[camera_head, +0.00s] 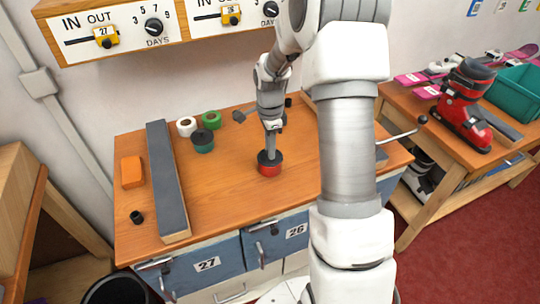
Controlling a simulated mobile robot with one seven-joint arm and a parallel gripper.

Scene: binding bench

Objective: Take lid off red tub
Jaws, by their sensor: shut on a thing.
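The red tub (270,170) stands upright on the wooden bench top (235,185), near the middle. Its dark lid (262,157) sits at the top of the tub; I see no gap between them. My gripper (271,153) points down from above and is shut on the lid. The fingertips partly cover the lid, so the exact grip is hard to see.
A teal tub with a dark lid (203,141), a green roll (211,118) and a white roll (187,126) stand behind left. A long grey-topped bar (168,180), an orange block (132,172) and a small black cylinder (136,217) lie left. The bench front is clear.

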